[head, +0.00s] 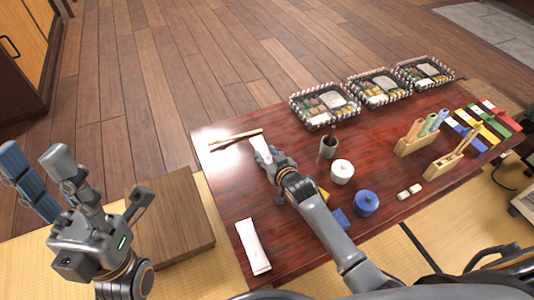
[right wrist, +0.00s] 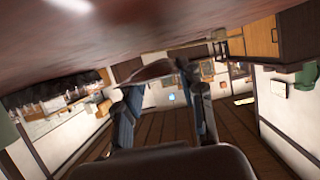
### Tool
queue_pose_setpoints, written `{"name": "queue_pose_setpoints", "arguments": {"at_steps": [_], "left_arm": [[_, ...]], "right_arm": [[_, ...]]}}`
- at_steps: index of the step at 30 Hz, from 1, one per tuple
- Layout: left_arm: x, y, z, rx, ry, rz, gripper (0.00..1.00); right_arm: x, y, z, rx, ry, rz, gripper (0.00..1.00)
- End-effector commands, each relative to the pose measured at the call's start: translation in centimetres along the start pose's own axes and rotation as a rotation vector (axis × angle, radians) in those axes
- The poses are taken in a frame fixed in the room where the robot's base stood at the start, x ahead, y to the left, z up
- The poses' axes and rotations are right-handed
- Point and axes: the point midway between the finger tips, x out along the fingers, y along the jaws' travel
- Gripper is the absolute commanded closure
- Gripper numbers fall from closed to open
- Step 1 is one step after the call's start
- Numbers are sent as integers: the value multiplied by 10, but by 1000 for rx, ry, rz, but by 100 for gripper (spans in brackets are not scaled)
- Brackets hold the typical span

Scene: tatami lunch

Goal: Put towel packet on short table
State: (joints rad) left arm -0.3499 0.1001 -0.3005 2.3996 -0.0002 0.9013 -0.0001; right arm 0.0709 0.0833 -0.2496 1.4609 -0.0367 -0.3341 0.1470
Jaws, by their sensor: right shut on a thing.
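My right gripper (head: 264,155) is shut on a white towel packet (head: 259,145) over the left part of the long red-brown table. In the right wrist view, a dim brownish shape (right wrist: 150,72) lies between its two fingers (right wrist: 165,85); its details are unclear. A second white packet (head: 253,247) lies flat near the table's front left edge. A low plain brown wooden table (head: 170,222), which looks like the short table, stands left of the long one, its visible top bare. My left gripper (head: 36,155) is open and empty left of it.
The long table (head: 290,237) also bears chopsticks (head: 236,137), a dark cup (head: 328,147), a white lidded pot (head: 342,171), a blue pot (head: 366,203), bento trays (head: 325,105), wooden holders (head: 415,140) and coloured packets. Wooden floor (head: 180,80) is clear behind.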

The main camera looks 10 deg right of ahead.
Motion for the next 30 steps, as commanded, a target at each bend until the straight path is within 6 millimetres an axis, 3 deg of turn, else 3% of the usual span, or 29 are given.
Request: {"name": "queue_pose_setpoints", "arguments": {"at_steps": [8, 9, 12, 21, 26, 30], "left_arm": [[-2, 0, 1, 0, -1, 0, 60], [-2, 0, 1, 0, -2, 0, 60], [-3, 0, 1, 0, -2, 0, 60], [-3, 0, 1, 0, -2, 0, 60], [4, 0, -1, 0, -1, 0, 60], [8, -3, 24, 11, -135, -3, 60]], "right_arm": [[2, 0, 8, -1, -4, 0, 86], [2, 0, 9, -1, -5, 0, 55], [2, 0, 10, -2, -8, 0, 39], [2, 0, 11, -3, -11, 0, 39], [-4, 0, -3, -3, -10, 0, 39], [-19, 0, -3, -2, -9, 0, 39]]}}
